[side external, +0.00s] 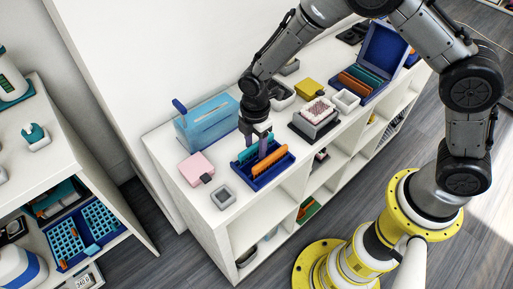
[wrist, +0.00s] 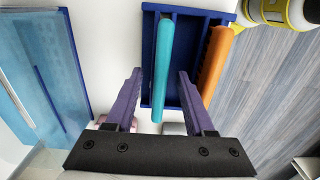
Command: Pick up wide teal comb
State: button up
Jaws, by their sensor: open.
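A teal comb (wrist: 162,60) stands on edge in a dark blue slotted tray (wrist: 188,15), beside an orange comb (wrist: 214,62). In the side view the teal comb (side external: 244,156) is partly hidden by my gripper (side external: 262,150). The orange comb (side external: 270,178) is clear there. My gripper, with purple fingers, is open and reaches down at the tray (side external: 259,187). In the wrist view my gripper (wrist: 160,72) has one finger on each side of the teal comb, with gaps. The right finger is between the two combs. I cannot tell whether either finger touches the tray.
A clear blue box (side external: 208,122) stands left of the tray. A pink block (side external: 196,169) and a small grey dish (side external: 223,197) are near the front. A blue case (side external: 385,50) with more teal and orange combs stands at the back, behind a bristled block (side external: 317,110).

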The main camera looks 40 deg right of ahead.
grip_shut()
jog(key=shift+r, duration=0.1)
dwell(0.4)
jog(key=shift+r, duration=0.75)
jog(key=s+r, duration=0.1)
jog(key=r, duration=0.1)
jog(key=s+d+r, duration=0.1)
jog(key=s+r, duration=0.1)
jog(key=r, duration=0.1)
jog(key=s+d+r, duration=0.1)
jog(key=r, duration=0.1)
jog(key=shift+s+r, duration=0.4)
jog(key=s+d+r, duration=0.3)
jog(key=s, duration=0.5)
jog(key=shift+s+r, duration=0.15)
jog(key=shift+r, duration=0.15)
